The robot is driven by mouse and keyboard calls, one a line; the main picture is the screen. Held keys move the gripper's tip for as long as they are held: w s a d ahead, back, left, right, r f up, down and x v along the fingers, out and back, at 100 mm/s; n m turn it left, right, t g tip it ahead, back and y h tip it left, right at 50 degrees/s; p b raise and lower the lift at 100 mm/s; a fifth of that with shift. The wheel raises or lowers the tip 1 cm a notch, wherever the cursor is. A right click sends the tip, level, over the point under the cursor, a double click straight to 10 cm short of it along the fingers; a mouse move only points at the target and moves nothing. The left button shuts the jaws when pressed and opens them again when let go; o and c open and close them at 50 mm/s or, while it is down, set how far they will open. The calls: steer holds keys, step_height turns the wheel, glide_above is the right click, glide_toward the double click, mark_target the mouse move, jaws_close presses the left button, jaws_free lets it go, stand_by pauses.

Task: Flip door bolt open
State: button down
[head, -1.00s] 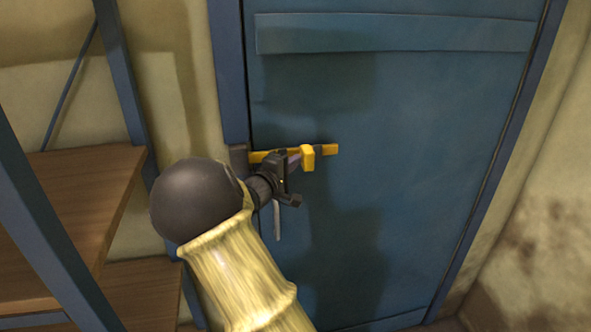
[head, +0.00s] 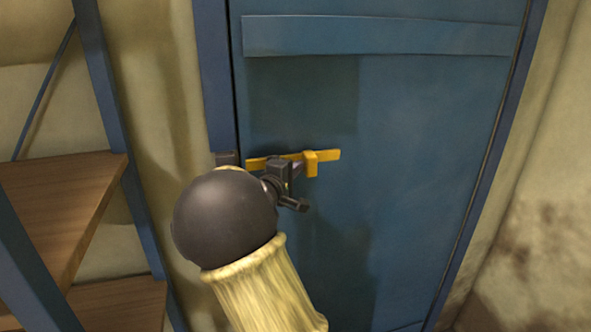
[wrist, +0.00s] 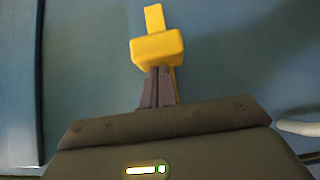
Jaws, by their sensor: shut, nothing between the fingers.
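The door bolt is a yellow bar (head: 329,155) lying nearly level across the blue door (head: 420,130), its right end slightly higher. A yellow block (head: 311,164) sits on it; it also shows in the wrist view (wrist: 157,48). The bar's left end is near a dark catch (head: 228,158) on the frame; I cannot tell whether it sits in it. My gripper (head: 298,169) is shut and empty, just left of the block in the head view. In the wrist view its fingertips (wrist: 159,70) reach the block's lower edge; contact is unclear. The door appears closed.
A blue-framed shelf with wooden boards (head: 65,200) stands on the left, close to my arm. A pale handle (wrist: 298,126) shows at the right of the wrist view. A stained wall (head: 530,230) is on the right. The door's right part is clear.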

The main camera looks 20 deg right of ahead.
steer(key=w+a+b+v, duration=0.1)
steer(key=b+v, duration=0.3)
steer(key=v, duration=0.9)
steer(key=shift+w+a, duration=0.3)
steer(key=shift+w, duration=0.25)
